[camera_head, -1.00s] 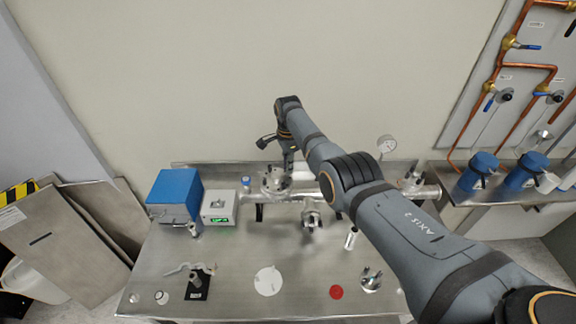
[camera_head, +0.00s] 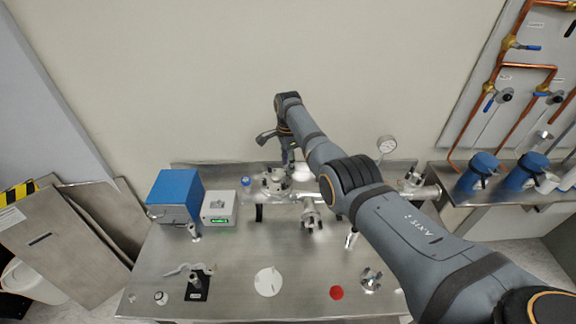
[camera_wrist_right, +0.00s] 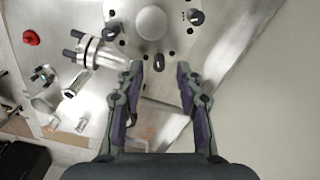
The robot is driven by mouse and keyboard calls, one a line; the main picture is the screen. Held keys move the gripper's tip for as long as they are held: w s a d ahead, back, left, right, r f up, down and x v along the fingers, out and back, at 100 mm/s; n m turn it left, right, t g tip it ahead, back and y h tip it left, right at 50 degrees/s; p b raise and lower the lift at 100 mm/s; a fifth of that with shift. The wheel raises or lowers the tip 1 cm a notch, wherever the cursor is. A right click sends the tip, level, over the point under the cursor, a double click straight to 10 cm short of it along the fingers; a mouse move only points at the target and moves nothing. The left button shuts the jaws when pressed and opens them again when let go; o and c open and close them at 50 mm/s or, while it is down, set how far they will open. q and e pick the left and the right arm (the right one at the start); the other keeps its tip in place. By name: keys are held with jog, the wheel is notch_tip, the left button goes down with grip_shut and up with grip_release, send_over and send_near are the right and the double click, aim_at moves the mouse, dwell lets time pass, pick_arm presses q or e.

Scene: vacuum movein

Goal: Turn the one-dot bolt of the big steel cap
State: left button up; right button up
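The big steel cap (camera_wrist_right: 130,12) is a round plate at the top of the right wrist view, with a pale round knob in its middle. Dark bolts stand around it: one at left (camera_wrist_right: 113,28), one at right (camera_wrist_right: 196,16), and one (camera_wrist_right: 158,62) between my fingertips. Small dark marks lie by the right bolt; I cannot tell which bolt has one dot. In the head view the cap (camera_head: 277,183) sits on the pipework, partly hidden by my right gripper (camera_head: 288,160). That gripper (camera_wrist_right: 158,66) is open, its fingers apart on either side of the near bolt. My left gripper is not in view.
A blue box (camera_head: 175,190) and a white display unit (camera_head: 219,207) stand left of the pipework. A white disc (camera_head: 268,281), a red disc (camera_head: 337,292) and small fittings lie along the bench front. Copper pipes hang on the right wall.

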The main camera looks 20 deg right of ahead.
notch_tip(320, 180, up, 11)
jog(key=shift+f, duration=0.2)
jog(key=shift+c, duration=0.2)
